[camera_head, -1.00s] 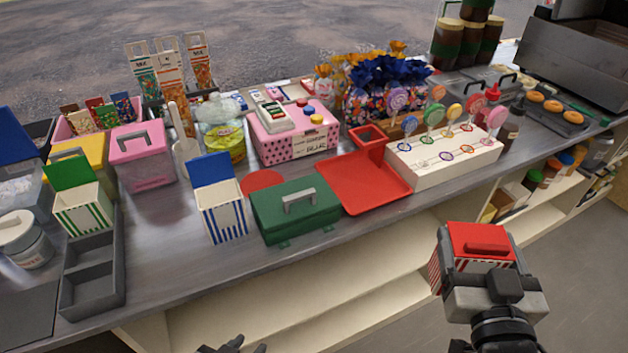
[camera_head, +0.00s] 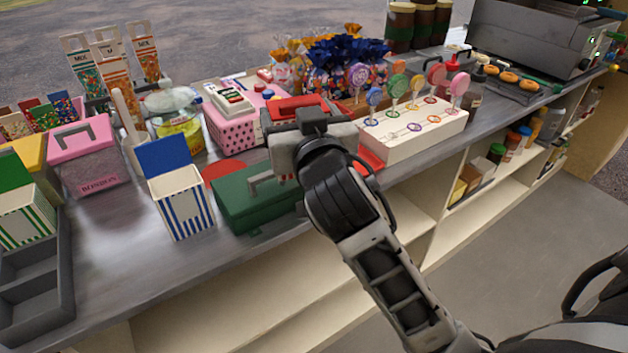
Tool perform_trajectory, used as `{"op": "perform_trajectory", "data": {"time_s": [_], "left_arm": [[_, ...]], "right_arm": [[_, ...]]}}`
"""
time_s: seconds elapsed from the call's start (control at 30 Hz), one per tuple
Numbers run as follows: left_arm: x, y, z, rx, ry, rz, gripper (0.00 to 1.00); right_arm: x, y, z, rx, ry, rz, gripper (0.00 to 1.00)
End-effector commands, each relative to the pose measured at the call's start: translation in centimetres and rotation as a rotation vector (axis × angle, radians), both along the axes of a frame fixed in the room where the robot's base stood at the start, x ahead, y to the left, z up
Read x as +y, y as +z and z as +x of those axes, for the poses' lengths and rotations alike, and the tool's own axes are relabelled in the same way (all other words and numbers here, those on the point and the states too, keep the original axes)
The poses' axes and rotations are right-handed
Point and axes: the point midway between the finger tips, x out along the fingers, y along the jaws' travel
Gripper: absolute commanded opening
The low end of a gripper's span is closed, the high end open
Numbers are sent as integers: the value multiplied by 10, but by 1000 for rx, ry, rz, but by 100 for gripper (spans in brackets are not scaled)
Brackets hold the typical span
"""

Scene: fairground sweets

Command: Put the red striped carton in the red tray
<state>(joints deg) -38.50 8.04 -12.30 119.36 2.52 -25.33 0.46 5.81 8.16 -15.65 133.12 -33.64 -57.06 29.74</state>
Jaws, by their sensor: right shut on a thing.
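My right gripper (camera_head: 303,132) is shut on the red striped carton (camera_head: 297,107) and holds it above the area of the red tray. Only the carton's red top shows past the gripper; its striped sides are hidden. The red tray (camera_head: 370,161) is mostly covered by my right gripper and arm, with a small part showing at the right beside the white lollipop stand. I cannot tell whether the carton touches the tray. My left gripper is out of view.
A green box with a handle (camera_head: 235,200) sits just left of my right arm. A blue striped carton (camera_head: 181,200) stands open beside it. The white lollipop stand (camera_head: 425,128) is right of the tray. A pink spotted box (camera_head: 232,130) stands behind.

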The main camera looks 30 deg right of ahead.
Motion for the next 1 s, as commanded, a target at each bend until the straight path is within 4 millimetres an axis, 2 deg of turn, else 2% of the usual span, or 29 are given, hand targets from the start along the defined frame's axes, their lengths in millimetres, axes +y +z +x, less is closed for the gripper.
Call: {"op": "perform_trajectory", "data": {"time_s": [0.03, 0.13, 0.27, 0.63, 0.7, 0.8, 1.0], "left_arm": [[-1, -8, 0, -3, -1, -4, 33], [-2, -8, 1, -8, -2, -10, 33], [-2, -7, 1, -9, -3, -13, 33], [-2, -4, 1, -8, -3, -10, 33], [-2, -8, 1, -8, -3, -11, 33], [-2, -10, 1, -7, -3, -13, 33], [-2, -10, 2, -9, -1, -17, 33]], "right_arm": [[-4, 4, 3, -14, -24, 0, 44], [-9, 12, 4, -14, -63, 8, 44], [-21, 13, 9, -11, -87, 9, 44], [-94, -25, 57, -6, -89, 8, 44], [-101, -43, 63, -4, -87, 10, 44], [-112, -58, 71, -6, -86, 11, 44], [-122, -73, 78, -10, -85, 14, 44]]}}
